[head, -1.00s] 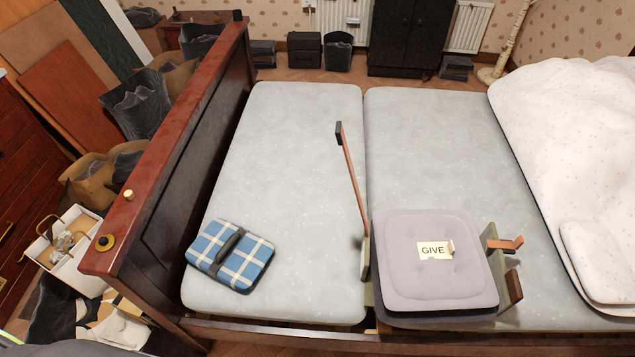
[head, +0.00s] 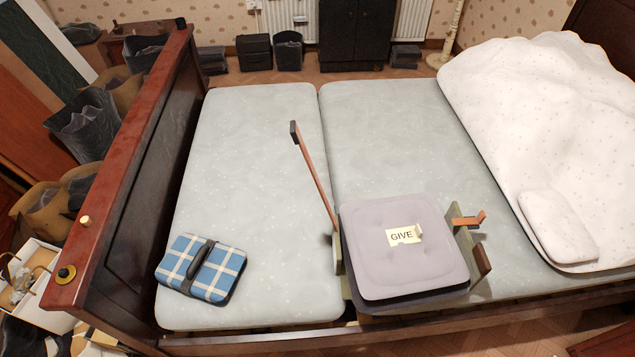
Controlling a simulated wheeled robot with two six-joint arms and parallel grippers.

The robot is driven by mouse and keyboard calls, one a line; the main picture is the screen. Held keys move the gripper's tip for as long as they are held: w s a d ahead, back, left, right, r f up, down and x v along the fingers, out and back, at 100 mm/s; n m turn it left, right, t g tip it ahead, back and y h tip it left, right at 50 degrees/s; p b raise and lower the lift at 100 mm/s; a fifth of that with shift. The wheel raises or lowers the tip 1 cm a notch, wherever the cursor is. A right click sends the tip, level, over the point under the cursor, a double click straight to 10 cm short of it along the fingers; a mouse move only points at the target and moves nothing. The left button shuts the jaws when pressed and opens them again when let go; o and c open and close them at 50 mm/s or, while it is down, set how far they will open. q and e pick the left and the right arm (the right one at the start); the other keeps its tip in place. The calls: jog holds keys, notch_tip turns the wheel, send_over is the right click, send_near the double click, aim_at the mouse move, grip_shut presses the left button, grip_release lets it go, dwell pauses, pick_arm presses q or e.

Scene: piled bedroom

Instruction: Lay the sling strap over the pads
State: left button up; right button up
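A stack of grey-lilac square pads (head: 405,270) sits near the front edge of the bed, in an olive-green holder (head: 338,256) with upright sides. A paper label reading GIVE (head: 404,236) lies on the top pad. The brown sling strap (head: 314,178) stands up from the holder's left side and leans away to the left, with a dark block at its top end (head: 294,132). It is not across the pads. A short orange-brown piece (head: 469,220) sticks out at the holder's right side. Neither of my grippers shows.
A blue checked folded item with a dark handle (head: 201,269) lies on the left mattress (head: 254,170). A white quilt (head: 540,120) and pillow (head: 557,225) cover the bed's right side. The tall wooden bed end (head: 125,160) stands left, with crowded boxes and bags beyond.

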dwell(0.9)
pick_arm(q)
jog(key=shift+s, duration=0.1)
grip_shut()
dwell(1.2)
